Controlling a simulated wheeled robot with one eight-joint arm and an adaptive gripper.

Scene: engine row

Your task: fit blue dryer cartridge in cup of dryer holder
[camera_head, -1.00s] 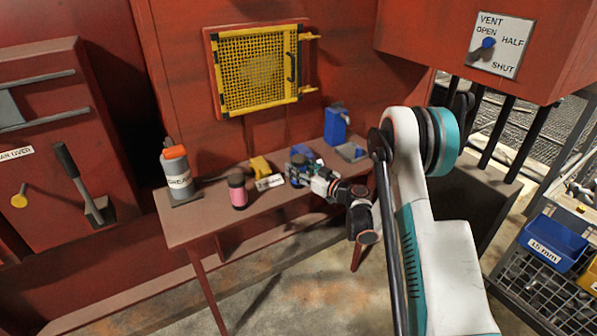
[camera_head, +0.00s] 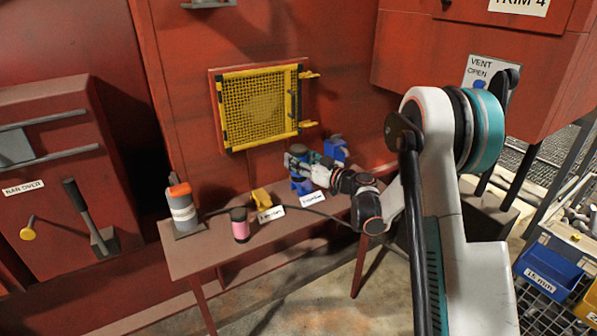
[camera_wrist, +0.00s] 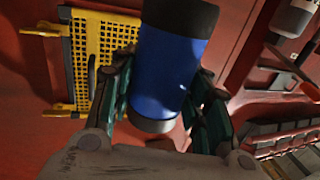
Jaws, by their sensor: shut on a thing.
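The blue dryer cartridge (camera_wrist: 168,70) is a blue cylinder with dark end caps. In the wrist view it sits between the two fingers of my gripper (camera_wrist: 160,103), which is shut on it. In the head view the cartridge (camera_head: 299,160) and my gripper (camera_head: 308,167) are above the far part of the bench. A blue holder (camera_head: 304,187) with a white label in front stands just below them. It looks like the dryer holder, but its cup is hidden and the label is too small to read. I cannot tell whether cartridge and holder touch.
A yellow holder (camera_head: 260,198) with a label stands left of the blue one on the bench (camera_head: 190,257). A pink jar (camera_head: 240,226) and a grease container (camera_head: 182,212) stand further left. A blue container (camera_head: 336,147) is behind my gripper. The yellow grille (camera_head: 260,105) is on the wall.

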